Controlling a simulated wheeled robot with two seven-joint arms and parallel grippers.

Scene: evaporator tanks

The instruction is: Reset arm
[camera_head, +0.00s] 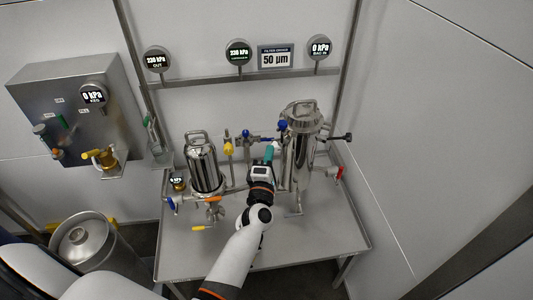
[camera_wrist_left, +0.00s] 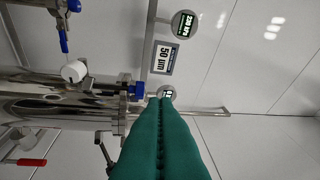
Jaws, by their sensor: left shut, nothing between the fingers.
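My left arm reaches up from the bottom of the head view over the metal table. My left gripper (camera_head: 269,152), with green fingers, is between the two steel vessels, close to the larger one. In the left wrist view its green fingers (camera_wrist_left: 162,108) lie pressed together with nothing between them. The larger steel vessel (camera_head: 299,150) stands at the right of the table and also shows in the left wrist view (camera_wrist_left: 50,102). The smaller steel vessel (camera_head: 204,168) stands to the left. My right gripper does not show.
Blue, yellow, red and orange valve handles stick out around the vessels. The grey table (camera_head: 300,245) has free room at its front. A wall box (camera_head: 75,110) is at the left, with a steel keg (camera_head: 85,243) below. Gauges and a 50 µm sign (camera_head: 275,57) hang behind.

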